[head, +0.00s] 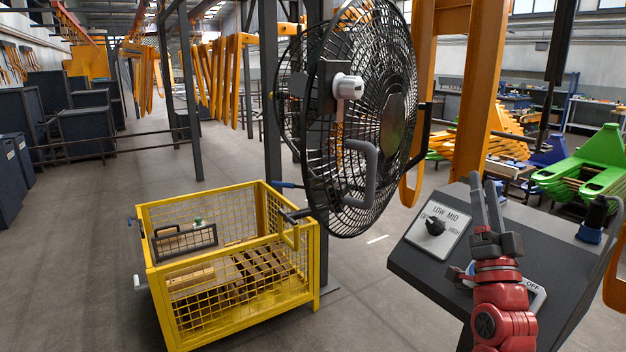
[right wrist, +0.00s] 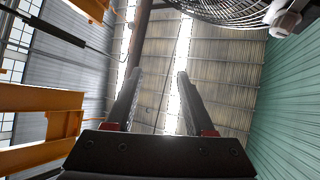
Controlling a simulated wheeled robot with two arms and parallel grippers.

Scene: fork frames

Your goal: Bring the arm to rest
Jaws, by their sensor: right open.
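My right gripper (head: 485,205) is in front of the dark control panel (head: 410,262) at the lower right of the head view, with its fingers pointing up. In the right wrist view the gripper (right wrist: 160,100) is open, and nothing is between its two fingers. The red arm behind it covers part of the panel. A knob (head: 435,226) on a plate marked LOW, MID and HIGH sits left of the gripper. A plate marked OFF (head: 535,296) is partly hidden by the arm. My left gripper is not in view.
A large black fan (head: 375,110) stands left of the gripper and also shows in the right wrist view (right wrist: 235,10). A yellow wire crate (head: 318,262) stands on the floor at lower left. Orange frames and green parts (head: 585,170) stand behind. Air above the gripper is free.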

